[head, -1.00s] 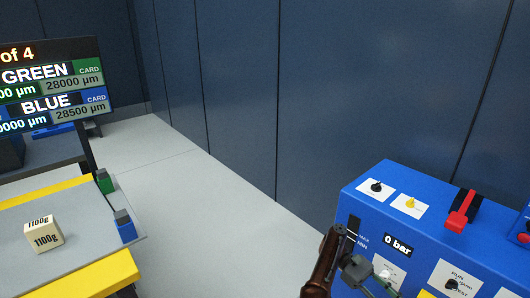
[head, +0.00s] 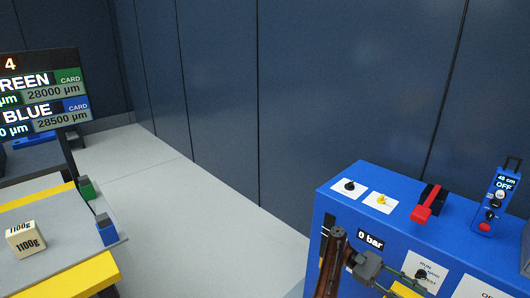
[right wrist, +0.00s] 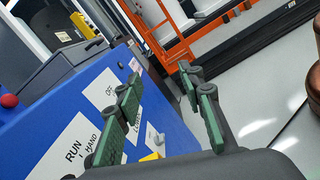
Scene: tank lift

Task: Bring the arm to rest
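My right arm comes up from the bottom edge in the head view, with a dark brown link and a grey gripper (head: 388,280) in front of the blue panel box (head: 335,205). In the right wrist view the right gripper (right wrist: 160,70) has its green-padded fingers apart, with nothing between them. The blue panel with RUN, HAND and OFF labels (right wrist: 75,148) lies behind and beside the left finger. I cannot tell whether the finger touches it. My left gripper is in neither view.
The panel carries a red lever (head: 423,212), a 0 bar display (head: 371,241) and knobs. A blue handset (head: 496,200) stands on it. At left are a 1100g block (head: 25,240) on a grey platform and a screen (head: 45,95). An orange frame (right wrist: 165,45) shows in the wrist view.

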